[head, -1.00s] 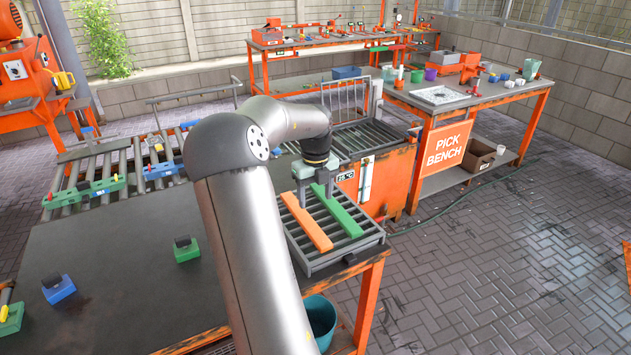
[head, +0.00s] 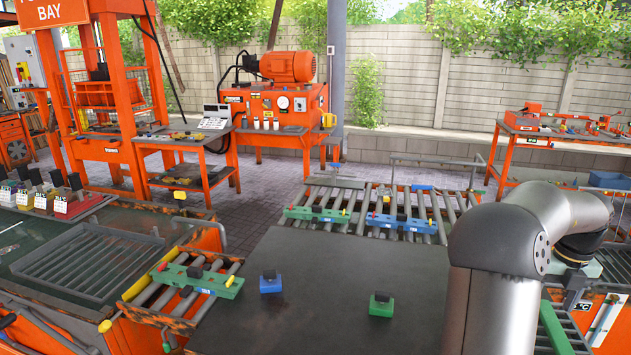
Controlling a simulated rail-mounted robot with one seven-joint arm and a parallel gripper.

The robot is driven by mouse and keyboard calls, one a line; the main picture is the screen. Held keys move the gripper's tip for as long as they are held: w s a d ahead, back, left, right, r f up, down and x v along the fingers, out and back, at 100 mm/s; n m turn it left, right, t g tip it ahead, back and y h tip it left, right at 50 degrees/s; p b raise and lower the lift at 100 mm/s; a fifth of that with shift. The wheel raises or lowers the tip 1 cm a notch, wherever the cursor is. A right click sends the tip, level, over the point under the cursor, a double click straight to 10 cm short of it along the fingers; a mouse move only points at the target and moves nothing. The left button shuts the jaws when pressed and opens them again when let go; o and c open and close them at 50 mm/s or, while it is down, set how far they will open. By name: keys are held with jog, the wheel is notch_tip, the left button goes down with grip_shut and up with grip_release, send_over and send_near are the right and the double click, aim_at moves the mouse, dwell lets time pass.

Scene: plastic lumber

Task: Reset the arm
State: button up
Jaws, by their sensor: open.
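My arm (head: 495,265) stands at the right of the head view, its forearm bent away to the right edge. My gripper (head: 571,299) hangs at the lower right, partly hidden behind the arm; it is open. A green plank (head: 556,328) lies on the slatted rack just below and beside the gripper. I cannot tell whether a finger touches it. The rest of the rack is mostly hidden behind my arm or cut off by the frame.
A dark table (head: 320,285) bears a blue block (head: 270,284) and a green block (head: 381,305), both with black knobs. A roller conveyor (head: 375,208) with green and blue fixtures runs behind it. A slatted tray (head: 85,265) stands at left. The middle of the table is clear.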

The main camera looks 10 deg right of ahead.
jog(key=w+a+n+y, duration=0.2)
jog(key=a+n, duration=1.6)
jog(key=a, duration=0.7)
jog(key=s+a+f+n+h, duration=0.1)
jog(key=s+a+f+n, duration=0.1)
jog(key=s+a+n, duration=0.4)
jog(key=s+a+f+n+h, duration=0.1)
jog(key=s+a+n, duration=0.5)
jog(key=a+n, duration=0.7)
jog(key=f+n, duration=0.1)
jog(key=n, duration=0.2)
jog(key=shift+a+f+n+t, duration=0.2)
jog(key=shift+a+n+t, duration=0.15)
jog(key=shift+n+t, duration=0.05)
